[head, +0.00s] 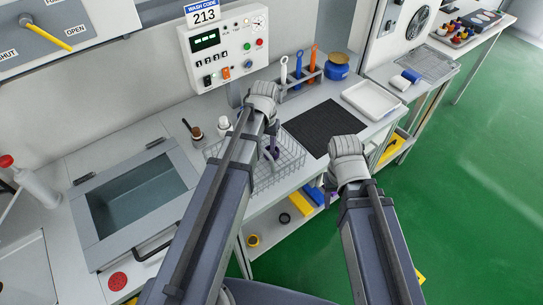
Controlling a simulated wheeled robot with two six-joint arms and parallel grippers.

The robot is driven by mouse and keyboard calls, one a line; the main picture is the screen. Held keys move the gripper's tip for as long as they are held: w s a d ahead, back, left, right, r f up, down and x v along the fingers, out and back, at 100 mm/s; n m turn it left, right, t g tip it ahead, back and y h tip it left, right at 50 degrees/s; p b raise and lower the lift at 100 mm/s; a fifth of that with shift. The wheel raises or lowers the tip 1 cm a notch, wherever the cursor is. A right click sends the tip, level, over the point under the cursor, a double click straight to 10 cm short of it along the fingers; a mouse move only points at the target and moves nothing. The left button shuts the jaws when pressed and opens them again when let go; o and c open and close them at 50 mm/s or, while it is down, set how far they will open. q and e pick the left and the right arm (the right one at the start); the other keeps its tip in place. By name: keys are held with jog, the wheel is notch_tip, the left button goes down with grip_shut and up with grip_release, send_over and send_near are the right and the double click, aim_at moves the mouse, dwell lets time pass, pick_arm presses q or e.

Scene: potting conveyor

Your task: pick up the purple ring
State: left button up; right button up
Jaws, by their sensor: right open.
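A small dark purple thing (271,153), probably the purple ring, shows in the wire basket (290,160) on the bench, just right of my left forearm. It is too small and too partly covered to make out its shape.
A sink (140,195) is left of the basket. A white tray (371,100) is at the right. Below, a shelf holds a black ring (285,218), a yellow ring (254,240) and blocks. Green floor is clear at right.

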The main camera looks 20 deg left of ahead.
aim_at(266, 148)
pick_arm(q)
grip_shut()
dwell(0.6)
jog(key=shift+r, duration=0.1)
notch_tip(266, 148, up, 10)
jog(key=p, duration=1)
